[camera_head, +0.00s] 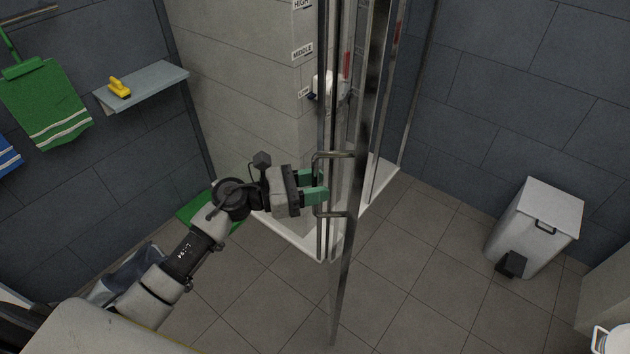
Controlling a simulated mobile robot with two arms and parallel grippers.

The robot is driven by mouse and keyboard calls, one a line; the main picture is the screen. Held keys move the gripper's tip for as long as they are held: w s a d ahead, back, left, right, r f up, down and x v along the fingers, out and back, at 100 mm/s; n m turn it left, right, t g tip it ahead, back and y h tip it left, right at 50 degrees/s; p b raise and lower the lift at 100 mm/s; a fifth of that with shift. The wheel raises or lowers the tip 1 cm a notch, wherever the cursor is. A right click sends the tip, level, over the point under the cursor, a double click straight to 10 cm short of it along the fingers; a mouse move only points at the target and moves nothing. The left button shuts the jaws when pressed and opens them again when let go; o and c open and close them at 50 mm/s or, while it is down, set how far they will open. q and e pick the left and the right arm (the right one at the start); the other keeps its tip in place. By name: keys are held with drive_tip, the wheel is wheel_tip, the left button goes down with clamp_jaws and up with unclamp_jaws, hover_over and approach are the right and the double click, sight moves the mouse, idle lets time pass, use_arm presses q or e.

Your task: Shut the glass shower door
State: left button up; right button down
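The glass shower door (345,270) has a metal frame and stands ajar, seen almost edge-on, its lower end reaching out over the tiled floor. Its metal D-shaped handle (335,214) sticks out to the left of the frame. My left gripper (318,186), with green fingers, is at the handle's upright bar and covers the bar's middle. I cannot tell whether the fingers are closed on the bar or only around or beside it. My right gripper is out of view.
The shower stall has a white tray edge (385,178) and a tiled wall (245,90). A grey pedal bin (535,225) stands at right. A shelf (150,85) with a yellow item (119,88) and a green towel (47,105) are at left. Floor between door and bin is clear.

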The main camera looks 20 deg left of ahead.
use_arm(q)
clamp_jaws()
idle(0.3)
